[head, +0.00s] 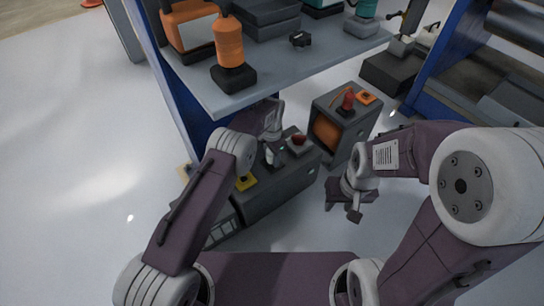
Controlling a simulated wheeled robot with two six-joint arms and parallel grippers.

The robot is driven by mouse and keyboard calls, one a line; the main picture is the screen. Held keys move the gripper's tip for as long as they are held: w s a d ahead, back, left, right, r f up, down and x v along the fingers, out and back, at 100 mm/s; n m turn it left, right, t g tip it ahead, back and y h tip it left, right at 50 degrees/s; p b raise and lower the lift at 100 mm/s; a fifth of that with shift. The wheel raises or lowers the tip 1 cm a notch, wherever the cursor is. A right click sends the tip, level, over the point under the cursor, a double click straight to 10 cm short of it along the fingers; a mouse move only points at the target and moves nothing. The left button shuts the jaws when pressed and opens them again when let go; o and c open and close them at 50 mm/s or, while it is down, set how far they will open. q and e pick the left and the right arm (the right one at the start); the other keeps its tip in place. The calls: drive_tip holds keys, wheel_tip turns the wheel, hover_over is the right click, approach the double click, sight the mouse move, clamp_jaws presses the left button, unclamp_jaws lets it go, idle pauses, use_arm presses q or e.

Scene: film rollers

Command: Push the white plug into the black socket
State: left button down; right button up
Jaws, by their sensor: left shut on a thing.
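My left gripper (276,153) is low over the top of a dark grey cabinet (285,186), under the shelf. It is shut on a small pale thing that looks like the white plug, mostly hidden by the fingers. I cannot make out the black socket for sure; the dark area right by the gripper is too small to read. My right gripper (346,207) hangs empty over the floor, right of the cabinet, with its fingers apart.
A grey shelf (290,75) above holds an orange-and-black device (229,55) and a small black part (300,39). A reddish round thing (298,140) is close to my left gripper. A dark box (325,125) with a red knob (348,100) stands behind right. Floor on the left is clear.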

use_arm(q)
drive_tip(key=shift+f, duration=0.3)
drive_tip(key=c, duration=0.8)
unclamp_jaws()
drive_tip(key=shift+o, duration=0.2)
drive_tip(key=shift+r, duration=0.1)
wheel_tip(320, 180, up, 9)
drive_tip(key=p, duration=0.6)
